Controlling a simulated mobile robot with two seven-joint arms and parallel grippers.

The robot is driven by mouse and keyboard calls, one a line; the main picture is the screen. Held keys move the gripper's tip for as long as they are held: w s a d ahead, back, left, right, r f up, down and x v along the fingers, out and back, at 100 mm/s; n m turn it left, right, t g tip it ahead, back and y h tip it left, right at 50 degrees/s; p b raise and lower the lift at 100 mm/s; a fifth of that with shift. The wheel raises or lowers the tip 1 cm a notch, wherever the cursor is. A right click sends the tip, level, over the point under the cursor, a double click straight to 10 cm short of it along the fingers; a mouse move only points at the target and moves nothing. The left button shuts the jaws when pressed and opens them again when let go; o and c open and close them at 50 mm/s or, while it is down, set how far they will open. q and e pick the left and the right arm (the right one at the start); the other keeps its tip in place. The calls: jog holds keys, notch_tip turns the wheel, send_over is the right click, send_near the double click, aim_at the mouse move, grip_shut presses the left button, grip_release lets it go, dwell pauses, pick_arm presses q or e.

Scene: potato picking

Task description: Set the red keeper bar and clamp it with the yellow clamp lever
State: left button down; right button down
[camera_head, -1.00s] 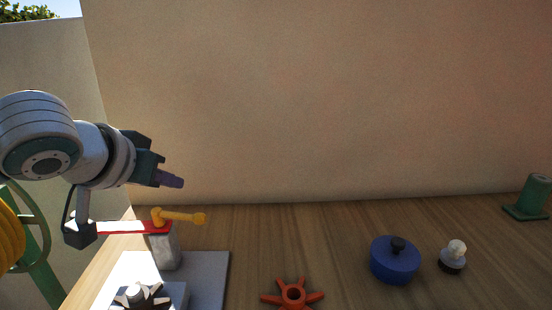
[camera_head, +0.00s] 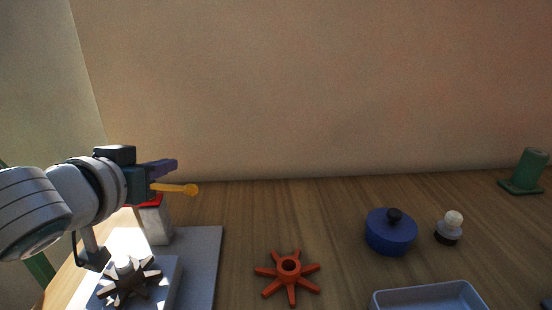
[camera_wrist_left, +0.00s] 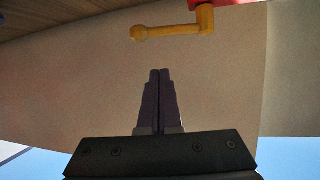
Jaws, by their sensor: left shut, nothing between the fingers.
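The red keeper bar (camera_head: 149,201) lies across the top of a grey post (camera_head: 155,224), mostly hidden behind my left gripper in the head view. The yellow clamp lever (camera_head: 178,189) sits on the bar, its handle pointing right. In the left wrist view the lever (camera_wrist_left: 172,31) and a corner of the red bar (camera_wrist_left: 236,2) show at the top edge. My left gripper (camera_head: 175,166) is shut and empty, just above the lever in the head picture. In the wrist view its fingertips (camera_wrist_left: 160,72) are apart from the lever. My right gripper is not in view.
A dark toothed wheel (camera_head: 128,282) sits on the grey base plate (camera_head: 204,265). An orange spoked wheel (camera_head: 289,267), a blue lidded pot (camera_head: 391,233), a white-topped knob (camera_head: 450,228), a blue tray (camera_head: 430,294) and a green stand (camera_head: 526,172) are on the wooden table. A wall stands behind.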

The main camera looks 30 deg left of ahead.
aim_at(177, 187)
pick_arm(q)
jog(key=w+f, duration=0.2)
jog(key=w+a+f, duration=0.1)
jog(key=shift+w+a+f, duration=0.2)
jog(key=shift+w+f, duration=0.15)
jog(key=shift+f, duration=0.05)
jog(key=shift+s+d+f, duration=0.25)
jog(key=shift+s+f, duration=0.05)
jog(key=shift+s, duration=0.25)
jog(key=shift+s+d+f+m+t+h+p, duration=0.15)
jog(key=shift+s+m+h+p, duration=0.15)
jog(key=shift+s+m+h, duration=0.2)
jog(key=shift+s+a+f+m+t+h+p, duration=0.15)
jog(key=shift+s+m+h+p, duration=0.1)
jog(key=shift+s+m+h, duration=0.25)
jog(key=shift+w, duration=0.15)
